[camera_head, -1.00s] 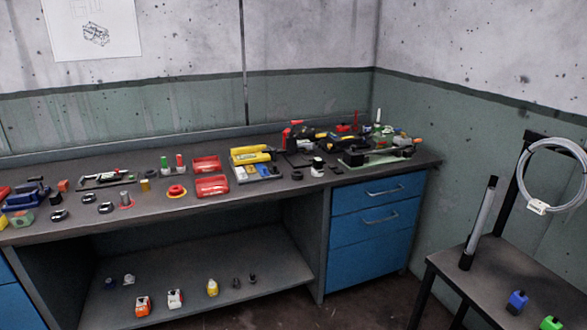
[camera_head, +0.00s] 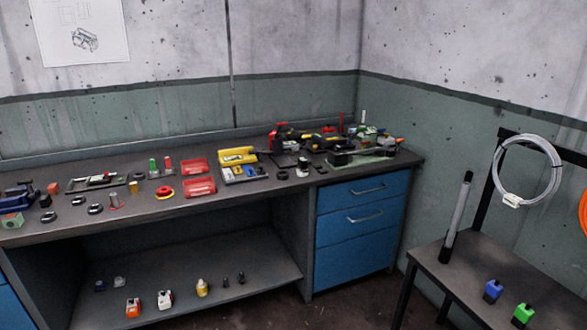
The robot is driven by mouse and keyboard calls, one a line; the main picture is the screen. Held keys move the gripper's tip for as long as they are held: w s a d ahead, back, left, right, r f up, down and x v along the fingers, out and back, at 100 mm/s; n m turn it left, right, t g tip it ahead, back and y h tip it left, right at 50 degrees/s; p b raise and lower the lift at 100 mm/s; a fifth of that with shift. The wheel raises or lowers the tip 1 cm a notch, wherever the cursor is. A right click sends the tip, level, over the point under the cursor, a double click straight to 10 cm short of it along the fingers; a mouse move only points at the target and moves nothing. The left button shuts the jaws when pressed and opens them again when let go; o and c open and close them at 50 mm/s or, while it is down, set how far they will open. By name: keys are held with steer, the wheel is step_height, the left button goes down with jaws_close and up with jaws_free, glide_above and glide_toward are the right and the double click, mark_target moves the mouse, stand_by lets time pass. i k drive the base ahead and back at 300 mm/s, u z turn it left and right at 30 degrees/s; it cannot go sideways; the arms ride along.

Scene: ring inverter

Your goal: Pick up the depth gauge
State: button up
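I cannot tell for certain which thing is the depth gauge. A flat dark tray (camera_head: 74,187) on the left part of the workbench holds a slim metal tool (camera_head: 101,180) with small red and green parts, too small to name surely. On the side table at the right, a tall grey tube with black ends (camera_head: 458,216) stands leaning slightly. My gripper is not in the view, so its state does not show.
The workbench (camera_head: 240,193) carries two red trays (camera_head: 200,187), a yellow toolbox (camera_head: 238,156) and power tools at the back right. Several small items stand on the lower shelf (camera_head: 240,291). The side table (camera_head: 440,262) holds blue (camera_head: 493,290) and green (camera_head: 523,314) bottles. A white cable coil (camera_head: 527,171) hangs above it.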

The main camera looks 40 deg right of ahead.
mark_target(302, 165)
steer(key=z, duration=0.05)
steer(key=i, duration=0.95)
